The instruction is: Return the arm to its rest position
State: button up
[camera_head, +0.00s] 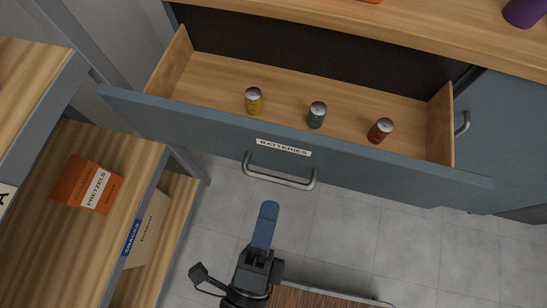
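My gripper (268,208) is at the lower middle of the head view, in front of the open drawer, with its blue finger part pointing up the picture. It is a little below the drawer handle in the picture and appears apart from it. Only one blue finger shape shows, so I cannot tell whether it is open or shut. Nothing shows held at its tip. The rest of my arm runs out at the bottom edge.
A drawer (190,115) labelled BATTERIES stands open with its metal handle (278,178). In it stand yellow (254,101), green (316,115) and red (380,131) cylinders. Wooden shelves (60,240) at left hold a pretzels box (88,184). Tiled floor (400,240) at right is clear.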

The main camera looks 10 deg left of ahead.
jog(key=shift+s+f, duration=0.1)
jog(key=shift+s, duration=0.55)
jog(key=s+d+r+n+g+p, duration=0.1)
jog(key=s+d+r+n, duration=0.2)
jog(key=d+r+n, duration=0.2)
jog(key=s+d+r+n+g+p, duration=0.1)
jog(key=d+r+n, duration=0.4)
jog(key=d, duration=0.6)
jog(key=s+d+r+n+g+p, duration=0.2)
jog(key=s+d+r+n+g, duration=0.1)
jog(key=d+n, duration=0.5)
jog(key=shift+s+d+r+n+y, duration=0.3)
jog(key=shift+s+d+r+y, duration=0.1)
jog(key=shift+s+r, duration=0.5)
